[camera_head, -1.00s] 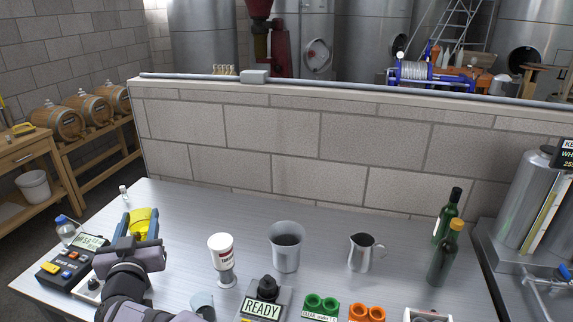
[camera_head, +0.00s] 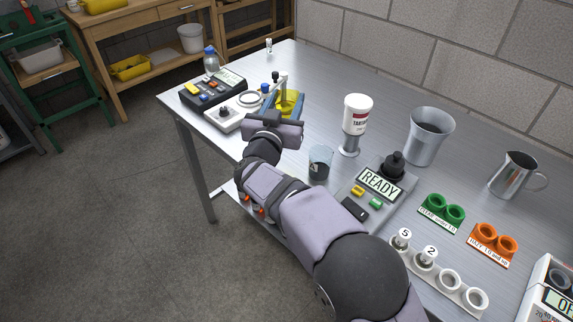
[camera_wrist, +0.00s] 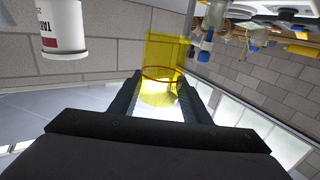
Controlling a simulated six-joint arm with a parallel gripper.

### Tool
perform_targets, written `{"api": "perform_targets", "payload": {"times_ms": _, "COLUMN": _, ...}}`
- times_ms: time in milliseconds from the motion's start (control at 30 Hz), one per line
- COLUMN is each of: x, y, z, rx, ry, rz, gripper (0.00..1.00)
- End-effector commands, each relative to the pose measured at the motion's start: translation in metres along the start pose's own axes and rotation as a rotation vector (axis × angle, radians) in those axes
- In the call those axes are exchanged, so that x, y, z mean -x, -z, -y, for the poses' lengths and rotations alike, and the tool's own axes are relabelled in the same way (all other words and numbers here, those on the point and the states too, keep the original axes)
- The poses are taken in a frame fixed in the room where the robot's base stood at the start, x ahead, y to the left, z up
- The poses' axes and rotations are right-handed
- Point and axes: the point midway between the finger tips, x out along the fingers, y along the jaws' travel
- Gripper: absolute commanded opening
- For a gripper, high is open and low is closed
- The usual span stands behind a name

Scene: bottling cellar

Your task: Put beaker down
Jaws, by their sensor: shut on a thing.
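A yellow see-through beaker (camera_head: 289,101) is between the fingers of my gripper (camera_head: 281,103) at the left part of the steel table, in the head view. In the wrist view the beaker (camera_wrist: 164,62) stands out between my two dark fingers (camera_wrist: 163,95), which are shut on it. My wrist and the fingers cover part of it. I cannot tell whether its base touches the table (camera_head: 320,85). A second clear beaker with dark contents (camera_head: 320,163) stands near the table's front edge, right of my gripper.
Some bare table lies behind the gripper.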

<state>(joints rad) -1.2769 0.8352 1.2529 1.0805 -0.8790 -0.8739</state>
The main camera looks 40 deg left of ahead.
Motion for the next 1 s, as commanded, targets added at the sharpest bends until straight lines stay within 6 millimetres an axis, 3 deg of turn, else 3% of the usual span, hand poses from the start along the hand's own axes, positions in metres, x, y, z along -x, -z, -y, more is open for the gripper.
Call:
{"api": "perform_targets", "payload": {"times_ms": 67, "x": 0.000, "y": -0.007, "z": 0.000, "rx": -0.001, "ry": 0.000, "rz": -0.001, "gripper": 0.17}}
{"api": "perform_targets", "payload": {"times_ms": 500, "x": 0.000, "y": -0.010, "z": 0.000, "rx": 0.001, "ry": 0.000, "rz": 0.000, "gripper": 0.17}}
{"api": "perform_targets", "payload": {"times_ms": 800, "x": 0.000, "y": -0.047, "z": 0.000, "rx": 0.003, "ry": -0.001, "rz": 0.001, "gripper": 0.17}}
{"api": "perform_targets", "payload": {"times_ms": 1000, "x": 0.000, "y": -0.058, "z": 0.000, "rx": 0.001, "ry": 0.000, "rz": -0.001, "gripper": 0.17}}
